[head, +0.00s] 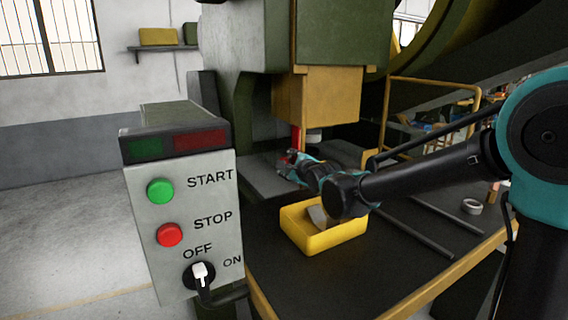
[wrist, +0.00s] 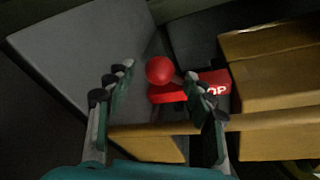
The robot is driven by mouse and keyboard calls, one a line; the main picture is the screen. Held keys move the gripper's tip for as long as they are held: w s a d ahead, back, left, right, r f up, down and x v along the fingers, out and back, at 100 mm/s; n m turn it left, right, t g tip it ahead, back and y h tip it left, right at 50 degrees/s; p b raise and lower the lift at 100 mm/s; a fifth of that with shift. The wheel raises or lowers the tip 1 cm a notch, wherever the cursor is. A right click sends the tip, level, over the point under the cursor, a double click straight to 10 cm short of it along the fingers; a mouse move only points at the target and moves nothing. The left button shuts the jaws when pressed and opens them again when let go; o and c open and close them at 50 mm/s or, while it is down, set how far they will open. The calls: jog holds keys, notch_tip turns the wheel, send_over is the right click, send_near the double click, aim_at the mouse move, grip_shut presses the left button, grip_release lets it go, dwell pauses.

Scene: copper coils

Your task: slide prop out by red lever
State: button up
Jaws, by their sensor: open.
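The red lever's round knob (wrist: 160,70) shows in the wrist view, joined to a red prop (wrist: 215,82) with white letters partly hidden by a finger. In the head view the red prop (head: 296,138) stands as a thin upright strip under the press's yellow block (head: 317,95). My gripper (head: 290,160) is at the press opening, beside the foot of the prop. In the wrist view my gripper (wrist: 157,78) is open, with one finger on each side of the knob in the picture. Whether a finger touches the knob or prop, I cannot tell.
A yellow bin (head: 322,235) stands on the dark table below my arm. The control box (head: 185,205) with START, STOP and a switch is at the left front. Bars and a tape roll (head: 471,207) lie to the right. A yellow rail (head: 430,82) stands behind.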

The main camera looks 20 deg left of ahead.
jog(key=shift+x, duration=1.8)
grip_shut()
